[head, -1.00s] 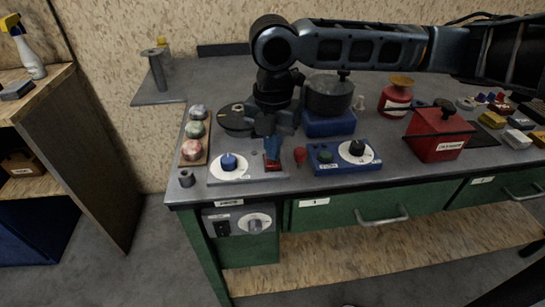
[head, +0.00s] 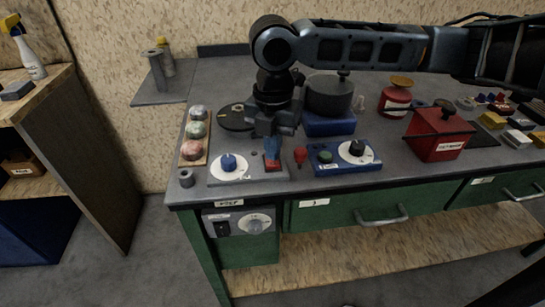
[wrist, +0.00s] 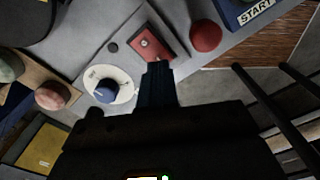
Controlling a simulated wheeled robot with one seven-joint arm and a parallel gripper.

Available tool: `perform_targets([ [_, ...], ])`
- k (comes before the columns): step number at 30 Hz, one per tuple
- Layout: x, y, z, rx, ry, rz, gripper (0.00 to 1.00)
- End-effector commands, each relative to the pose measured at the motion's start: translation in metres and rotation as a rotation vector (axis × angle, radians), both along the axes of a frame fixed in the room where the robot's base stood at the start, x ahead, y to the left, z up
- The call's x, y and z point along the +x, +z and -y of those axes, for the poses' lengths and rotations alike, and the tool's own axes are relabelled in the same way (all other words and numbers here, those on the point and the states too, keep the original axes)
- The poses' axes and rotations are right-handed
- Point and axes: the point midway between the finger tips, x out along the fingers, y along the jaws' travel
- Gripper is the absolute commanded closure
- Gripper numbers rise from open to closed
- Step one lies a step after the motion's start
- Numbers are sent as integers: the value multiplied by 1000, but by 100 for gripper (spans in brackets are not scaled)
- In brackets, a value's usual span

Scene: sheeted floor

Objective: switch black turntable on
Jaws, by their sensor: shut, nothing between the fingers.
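The black turntable (head: 236,117) is a dark flat disc at the back of a grey unit on the bench. A dark round edge at the top left of the wrist view (wrist: 22,18) appears to be it. The unit's front has a blue knob on a white dial (head: 229,162), also in the wrist view (wrist: 104,92), and a red switch plate (wrist: 148,43) with a small metal toggle. My gripper (head: 272,162) is shut and empty, pointing down at the red plate. Its fingertips (wrist: 157,68) are at the plate's near edge; contact and the toggle's position cannot be told.
A red knob (head: 300,155) stands just right of the unit. Beyond it is a blue box (head: 328,167) with a green button and dial. A dark pot (head: 329,97) stands behind. Several round stones on a wooden strip (head: 185,160) lie to the left.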

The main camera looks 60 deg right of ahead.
Motion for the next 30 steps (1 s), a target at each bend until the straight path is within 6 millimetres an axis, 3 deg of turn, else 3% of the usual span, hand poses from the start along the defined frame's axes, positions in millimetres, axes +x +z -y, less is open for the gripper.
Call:
perform_targets([
  [30,0,-7,0,0,0,0,100],
])
